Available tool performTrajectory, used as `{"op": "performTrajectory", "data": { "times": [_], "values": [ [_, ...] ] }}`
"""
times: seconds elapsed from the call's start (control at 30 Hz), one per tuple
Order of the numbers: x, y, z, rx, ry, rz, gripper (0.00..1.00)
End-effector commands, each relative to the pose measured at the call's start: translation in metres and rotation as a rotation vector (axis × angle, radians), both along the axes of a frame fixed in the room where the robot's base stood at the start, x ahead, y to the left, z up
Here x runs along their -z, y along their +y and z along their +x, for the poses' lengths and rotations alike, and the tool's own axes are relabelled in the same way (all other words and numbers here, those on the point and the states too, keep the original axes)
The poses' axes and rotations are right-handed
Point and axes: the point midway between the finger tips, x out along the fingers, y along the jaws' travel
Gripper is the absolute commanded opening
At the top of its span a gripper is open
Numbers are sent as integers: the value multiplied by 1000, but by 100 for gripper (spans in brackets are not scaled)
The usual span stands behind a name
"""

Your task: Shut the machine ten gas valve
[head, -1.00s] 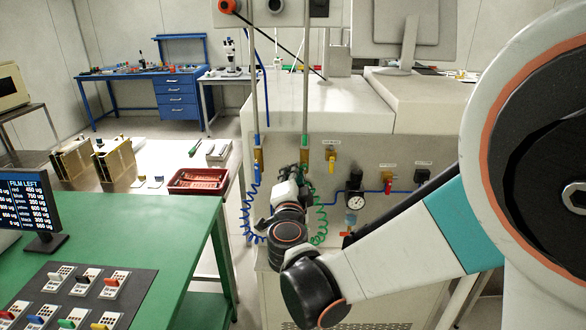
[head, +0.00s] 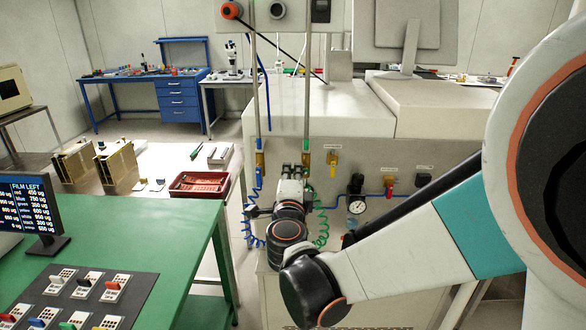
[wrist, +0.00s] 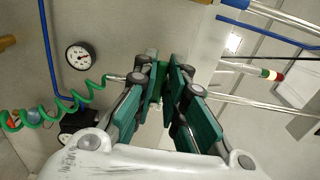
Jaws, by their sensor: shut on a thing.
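Two upright gas lines stand at the front of the white machine (head: 355,150). The left has a blue sleeve and a brass valve (head: 260,161); the right has a green sleeve (head: 306,144) and a brass valve (head: 305,158). My gripper (head: 294,171) is at the right line, just below and in front of that valve. In the wrist view my gripper (wrist: 161,78) has its teal pads closed on a small green part (wrist: 163,88), seemingly the green line's valve handle. The pads mostly hide it, so I cannot tell its angle.
A yellow valve (head: 332,160), a pressure gauge (head: 356,205) and a red valve (head: 391,181) sit to the right on the panel. A coiled green hose (wrist: 60,112) runs beside my fingers. The green table (head: 150,215) is at the left.

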Motion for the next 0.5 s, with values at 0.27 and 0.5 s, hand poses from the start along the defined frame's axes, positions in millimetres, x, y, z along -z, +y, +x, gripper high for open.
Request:
{"op": "performTrajectory", "data": {
  "times": [0.27, 0.5],
  "values": [
    [1, 0, -1, 1, 1, 2, 32],
    [0, 0, 0, 0, 1, 0, 32]
  ]
}}
